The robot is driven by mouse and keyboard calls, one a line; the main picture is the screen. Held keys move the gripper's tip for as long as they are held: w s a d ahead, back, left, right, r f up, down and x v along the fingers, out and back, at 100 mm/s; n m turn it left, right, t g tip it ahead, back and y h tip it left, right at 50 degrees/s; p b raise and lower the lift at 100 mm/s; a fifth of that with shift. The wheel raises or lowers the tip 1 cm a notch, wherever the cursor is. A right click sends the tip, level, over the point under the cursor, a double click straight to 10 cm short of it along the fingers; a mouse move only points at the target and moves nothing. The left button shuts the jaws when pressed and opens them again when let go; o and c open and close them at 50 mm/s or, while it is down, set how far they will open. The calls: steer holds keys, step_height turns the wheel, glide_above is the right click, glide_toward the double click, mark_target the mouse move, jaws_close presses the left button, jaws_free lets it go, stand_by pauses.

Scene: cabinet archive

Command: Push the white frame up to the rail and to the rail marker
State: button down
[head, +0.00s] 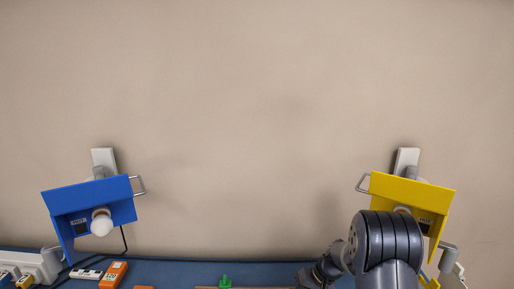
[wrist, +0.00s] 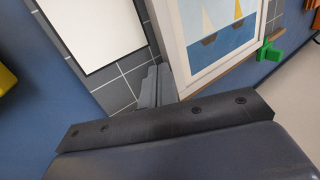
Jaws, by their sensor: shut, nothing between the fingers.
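The white frame (wrist: 168,39), around a picture of boats on blue water, lies at the upper middle of the wrist view. A thin wooden rail (wrist: 240,70) runs along its lower edge; I cannot tell whether they touch. The green rail marker (wrist: 268,51) sits at the rail, close to the frame's lower right corner. It also shows at the bottom of the head view (head: 225,282), where the frame is out of view. My gripper (wrist: 157,80) is shut and empty, with its fingertips just beside the frame's left side. Contact there cannot be told.
A white panel (wrist: 92,30) lies on dark grey tiles left of my gripper. A blue lamp (head: 90,205) stands left and a yellow lamp (head: 412,192) right in the head view. Orange (head: 113,274) and white boxes lie on the blue surface (head: 185,272) at the lower left.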

steer(key=shift+a, duration=0.5)
stand_by(0.5)
steer(key=shift+d+b, duration=1)
steer(key=shift+d, duration=2.05)
